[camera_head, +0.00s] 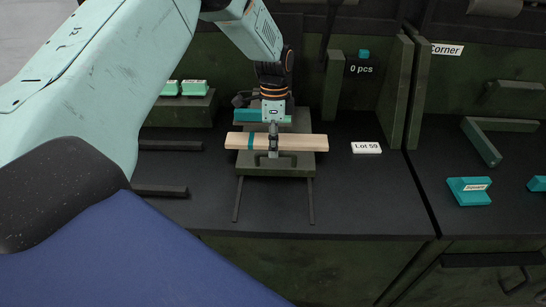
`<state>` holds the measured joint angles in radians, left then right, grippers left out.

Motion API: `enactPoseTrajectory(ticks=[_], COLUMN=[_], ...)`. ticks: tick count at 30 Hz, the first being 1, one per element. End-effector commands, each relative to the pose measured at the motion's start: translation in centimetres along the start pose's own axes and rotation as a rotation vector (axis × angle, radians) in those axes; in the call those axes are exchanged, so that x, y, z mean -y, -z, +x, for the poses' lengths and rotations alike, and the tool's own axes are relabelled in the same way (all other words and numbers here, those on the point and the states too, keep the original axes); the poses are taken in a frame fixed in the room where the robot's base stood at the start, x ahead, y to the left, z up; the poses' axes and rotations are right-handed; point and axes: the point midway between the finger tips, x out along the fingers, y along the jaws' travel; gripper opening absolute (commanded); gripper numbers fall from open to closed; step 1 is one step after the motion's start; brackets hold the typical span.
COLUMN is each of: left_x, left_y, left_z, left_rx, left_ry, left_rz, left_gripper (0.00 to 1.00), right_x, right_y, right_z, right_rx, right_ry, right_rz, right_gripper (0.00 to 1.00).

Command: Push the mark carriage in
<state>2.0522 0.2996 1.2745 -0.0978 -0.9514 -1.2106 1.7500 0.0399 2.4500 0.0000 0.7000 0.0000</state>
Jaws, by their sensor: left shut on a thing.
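The mark carriage (256,169) is a dark green block on two thin dark rails that run toward the front of the black bench. A pale wooden slat (305,142) with a teal band left of its middle lies crosswise on it. My left gripper (273,148) points down at the middle of the carriage's front and is shut on a small upright part there, seemingly its handle. The fingers hide most of that part. A teal block (249,115) shows just behind the slat. My right gripper is not in view.
A white "Lot 59" label (366,148) lies right of the slat. Dark bars (160,191) lie to the left. Green-topped pieces (194,88) stand on a block at the back left. Upright green posts (396,92) and teal pieces (468,191) are to the right. The bench before the rails is clear.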

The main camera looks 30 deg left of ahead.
Motion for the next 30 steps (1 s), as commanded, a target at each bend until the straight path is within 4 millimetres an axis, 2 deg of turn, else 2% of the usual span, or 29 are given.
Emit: enactPoseTrajectory(ticks=[3,9,25,26,30], left_x=[1.3,2.5,3.3,3.3,3.3], left_y=[-0.1,-0.1,-0.1,-0.1,0.0], left_z=[0.0,-0.3,-0.7,-0.7,-0.7], left_rx=[0.002,0.002,0.001,0.001,0.0], left_ry=[0.003,-0.001,0.006,0.007,0.007], left_rz=[0.0,0.0,0.0,0.0,0.0], left_gripper=[0.0,0.0,0.0,0.16,0.28], right_x=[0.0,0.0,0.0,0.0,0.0], right_y=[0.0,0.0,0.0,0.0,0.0], right_z=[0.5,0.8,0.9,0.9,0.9], right_rx=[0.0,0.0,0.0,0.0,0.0], right_ry=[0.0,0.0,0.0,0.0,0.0], right_rz=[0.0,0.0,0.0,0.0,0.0], right_gripper=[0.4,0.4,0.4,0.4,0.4])
